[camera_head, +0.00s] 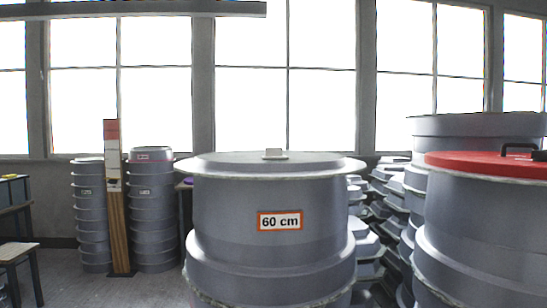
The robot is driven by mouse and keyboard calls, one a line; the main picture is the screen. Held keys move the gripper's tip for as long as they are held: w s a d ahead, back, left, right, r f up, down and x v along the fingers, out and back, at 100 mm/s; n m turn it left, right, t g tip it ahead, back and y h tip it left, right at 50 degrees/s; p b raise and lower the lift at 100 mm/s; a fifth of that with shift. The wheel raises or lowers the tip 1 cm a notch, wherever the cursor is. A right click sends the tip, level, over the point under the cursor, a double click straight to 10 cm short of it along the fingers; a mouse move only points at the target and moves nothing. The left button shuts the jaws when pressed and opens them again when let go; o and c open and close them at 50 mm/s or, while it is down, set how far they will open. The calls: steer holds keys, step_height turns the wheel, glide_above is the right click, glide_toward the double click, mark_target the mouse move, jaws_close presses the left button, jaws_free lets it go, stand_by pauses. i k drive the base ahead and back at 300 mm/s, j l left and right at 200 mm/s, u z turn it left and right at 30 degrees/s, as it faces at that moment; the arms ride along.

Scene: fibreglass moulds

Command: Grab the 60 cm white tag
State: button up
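The 60 cm white tag (280,222) has black lettering and an orange-red border. It is on the front side of a large grey round mould (230,215) in the middle of the head view, below the mould's wide rim. The tag faces me and nothing covers it. My gripper is not in view.
A mould with a red lid (470,163) and black handle stands close at the right. Stacked grey moulds (368,245) fill the gap behind. Tall stacks (152,215) and a wooden post (117,220) stand back left, with a stool (20,250) at the left edge. Floor (75,285) shows clear at left.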

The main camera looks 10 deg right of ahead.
mark_target(271, 153)
steer(key=i+j+z, duration=0.2)
steer(key=i, duration=0.2)
steer(key=i+j+z, duration=0.2)
steer(key=i, duration=0.25)
steer(key=j, duration=0.1)
